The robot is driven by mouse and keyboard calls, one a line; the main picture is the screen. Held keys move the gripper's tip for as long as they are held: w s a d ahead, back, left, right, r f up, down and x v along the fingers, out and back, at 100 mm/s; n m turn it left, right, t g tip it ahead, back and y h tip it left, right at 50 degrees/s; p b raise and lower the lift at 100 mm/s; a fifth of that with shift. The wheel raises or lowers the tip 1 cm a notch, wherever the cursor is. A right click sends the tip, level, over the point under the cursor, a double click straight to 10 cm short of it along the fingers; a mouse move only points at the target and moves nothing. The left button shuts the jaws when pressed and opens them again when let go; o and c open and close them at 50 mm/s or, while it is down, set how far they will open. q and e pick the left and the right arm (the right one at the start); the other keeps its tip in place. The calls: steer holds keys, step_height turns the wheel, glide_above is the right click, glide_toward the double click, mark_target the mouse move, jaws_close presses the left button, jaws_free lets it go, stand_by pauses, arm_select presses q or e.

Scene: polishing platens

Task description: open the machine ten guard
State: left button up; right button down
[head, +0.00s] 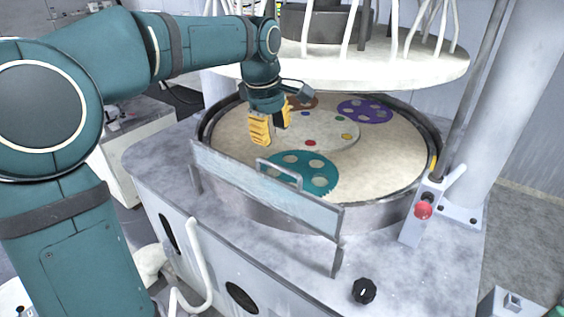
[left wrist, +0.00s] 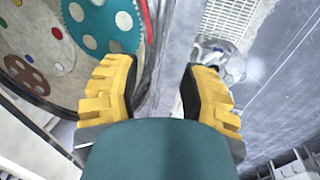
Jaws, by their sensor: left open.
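The guard (head: 318,206) is a clear, pale panel in a grey frame, standing along the front of the round polishing platen (head: 385,160). Its grey handle (head: 281,168) rises as a loop from the top edge. My left gripper (head: 270,122) has yellow fingers and hangs above the platen, up and left of the handle in the head view, apart from it. In the left wrist view the gripper (left wrist: 160,88) is open with nothing between its fingertips. A grey upright strip passes behind the gap there; I cannot tell which part it is. My right gripper is not in view.
Teal (head: 305,172), purple (head: 365,110) and white (head: 325,130) discs lie on the platen. The white upper plate (head: 400,72) hangs above. A red button (head: 423,210) and a black knob (head: 364,290) sit at the front right of the machine.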

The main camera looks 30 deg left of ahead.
mark_target(279, 167)
arm_select(q)
steer(key=f, duration=0.3)
steer(key=w+f, duration=0.1)
steer(key=f, duration=0.3)
steer(key=w+f, duration=0.1)
steer(key=f, duration=0.2)
steer(key=shift+w+d+f, duration=0.1)
steer(key=shift+f, duration=0.3)
jaws_close()
